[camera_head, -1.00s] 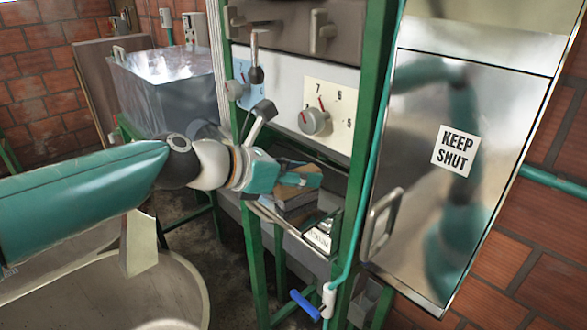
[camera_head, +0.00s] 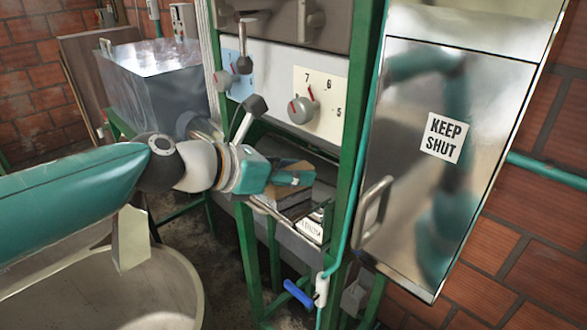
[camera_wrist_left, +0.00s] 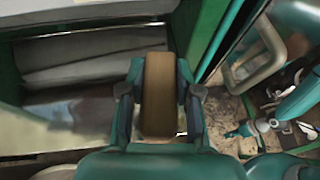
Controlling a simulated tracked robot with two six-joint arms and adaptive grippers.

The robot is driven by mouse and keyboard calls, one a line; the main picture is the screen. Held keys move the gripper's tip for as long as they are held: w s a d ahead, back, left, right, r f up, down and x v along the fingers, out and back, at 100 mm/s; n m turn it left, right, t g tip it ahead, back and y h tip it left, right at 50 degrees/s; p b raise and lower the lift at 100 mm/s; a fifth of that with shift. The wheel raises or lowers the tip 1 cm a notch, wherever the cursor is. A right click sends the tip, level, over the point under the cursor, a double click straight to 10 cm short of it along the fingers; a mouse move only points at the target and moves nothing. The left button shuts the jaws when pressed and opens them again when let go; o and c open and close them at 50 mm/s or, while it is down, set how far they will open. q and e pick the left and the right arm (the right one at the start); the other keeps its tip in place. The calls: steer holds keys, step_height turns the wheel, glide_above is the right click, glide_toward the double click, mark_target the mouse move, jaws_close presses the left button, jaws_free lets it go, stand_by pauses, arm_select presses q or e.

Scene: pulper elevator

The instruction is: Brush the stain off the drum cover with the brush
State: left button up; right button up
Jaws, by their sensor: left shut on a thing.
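My left gripper (camera_head: 293,178) reaches into the opening below the dial panel and is shut on a brown, wooden-looking block, apparently the brush (camera_wrist_left: 158,95). In the left wrist view the block stands between the two fingers; its bristles are hidden. A pale grey, curved surface (camera_wrist_left: 95,58), possibly the drum cover, lies ahead and to the left of the gripper. A brownish darker patch (camera_wrist_left: 95,108) shows left of the fingers; I cannot tell if it is the stain or a reflection. Contact between brush and cover cannot be made out.
Green frame posts (camera_head: 362,130) stand close beside the gripper. A steel door marked KEEP SHUT (camera_head: 445,138), with a protruding handle (camera_head: 372,215), is to the right. A blue-handled valve (camera_head: 298,293) is below. A dial knob (camera_head: 303,110) sits above; a round vat (camera_head: 150,290) is at lower left.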

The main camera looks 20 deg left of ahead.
arm_select(q)
steer(key=shift+w+a+f+b, duration=0.15)
steer(key=shift+w+a, duration=0.2)
steer(key=shift+a, duration=0.45)
steer(key=shift+w+a+r+b, duration=0.15)
steer(key=shift+w+a, duration=0.15)
steer(key=shift+a, duration=0.55)
steer(key=shift+w+a+f+b, duration=0.15)
steer(key=shift+w+a, duration=0.2)
steer(key=shift+a, duration=0.45)
steer(key=shift+w+a+p, duration=0.15)
steer(key=shift+w+a, duration=0.25)
steer(key=shift+a, duration=0.5)
steer(key=shift+w+a+p, duration=0.2)
steer(key=shift+w+a, duration=0.15)
steer(key=shift+a, duration=0.55)
steer(key=shift+w+a+p, duration=0.15)
steer(key=shift+w+a, duration=0.25)
steer(key=shift+a, duration=0.5)
steer(key=shift+w+d, duration=0.15)
steer(key=shift+w, duration=0.15)
steer(key=shift+w+d, duration=0.3)
steer(key=shift+w, duration=0.55)
steer(key=shift+s+d, duration=0.75)
steer(key=shift+d, duration=1)
steer(key=shift+s+d, duration=0.7)
steer(key=shift+d, duration=1)
steer(key=shift+s+d, duration=0.75)
steer(key=shift+d, duration=1)
steer(key=shift+s, duration=0.1)
